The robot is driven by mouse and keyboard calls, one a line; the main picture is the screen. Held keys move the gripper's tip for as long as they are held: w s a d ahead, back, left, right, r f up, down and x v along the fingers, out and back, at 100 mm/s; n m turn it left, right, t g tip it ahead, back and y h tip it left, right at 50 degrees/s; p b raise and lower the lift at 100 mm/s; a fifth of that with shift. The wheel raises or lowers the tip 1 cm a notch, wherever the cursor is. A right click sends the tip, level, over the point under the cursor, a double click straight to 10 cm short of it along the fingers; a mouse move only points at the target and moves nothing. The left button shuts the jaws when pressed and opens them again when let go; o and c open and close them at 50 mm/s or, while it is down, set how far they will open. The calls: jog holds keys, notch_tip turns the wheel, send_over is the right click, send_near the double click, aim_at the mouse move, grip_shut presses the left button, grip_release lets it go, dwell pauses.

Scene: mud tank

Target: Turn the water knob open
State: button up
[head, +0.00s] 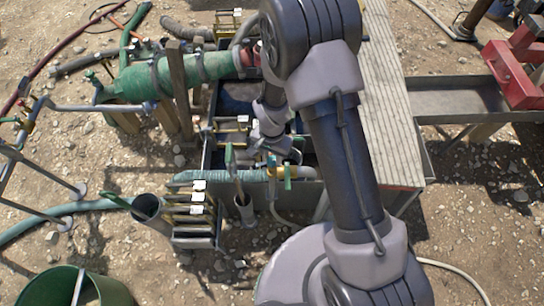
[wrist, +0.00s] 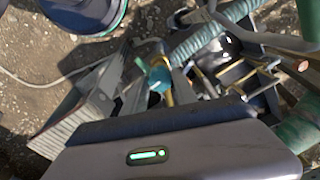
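A green valve handle (head: 288,172), which looks like the water knob, sits on the pipework at the front of the mud tank (head: 308,180), beside a teal hose. In the wrist view a teal-green knob (wrist: 159,79) with brass-coloured pipe beside it shows above my gripper's housing; it appears to be the same one. My gripper (head: 284,152) is just behind and above the handle in the head view. No contact between them can be made out.
A teal hose (head: 222,176) runs left from the handle. Upright tubes and a rack with yellow bars (head: 190,220) stand to the left. A slatted wooden board (head: 394,100) lies to the right. A green bucket (head: 75,287) stands on the gravel at lower left.

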grip_shut()
jog(key=shift+n, duration=0.3)
jog(key=n, duration=0.8)
jog(key=shift+p, duration=0.4)
jog(key=n, duration=0.4)
jog(key=shift+n+p, duration=0.3)
jog(key=shift+p, duration=0.05)
jog(key=n, duration=0.4)
jog(key=shift+n+p, duration=0.3)
jog(key=shift+p, duration=0.05)
